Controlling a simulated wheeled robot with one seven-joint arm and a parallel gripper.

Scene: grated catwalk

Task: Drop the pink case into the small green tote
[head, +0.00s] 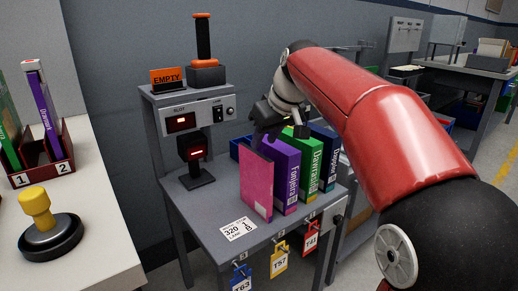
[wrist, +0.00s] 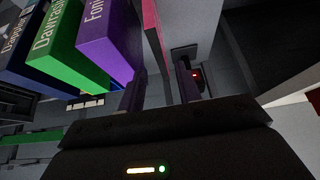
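The pink case (head: 257,184) stands upright at the left end of a row of cases on the grey stand, beside the purple case (head: 282,175). My gripper (head: 266,132) is above and behind the row, partly hidden by the cases. In the wrist view its two fingers (wrist: 160,72) are apart, and the edge of the pink case (wrist: 152,28) lies between them with gaps showing. I cannot tell whether a finger touches it. I cannot make out the small green tote with certainty in either view.
The green case (head: 302,160) and dark blue case (head: 325,155) stand right of the purple one. A scanner (head: 194,160) stands left on the stand. A white counter (head: 65,215) is at far left. A workbench (head: 470,68) is at back right.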

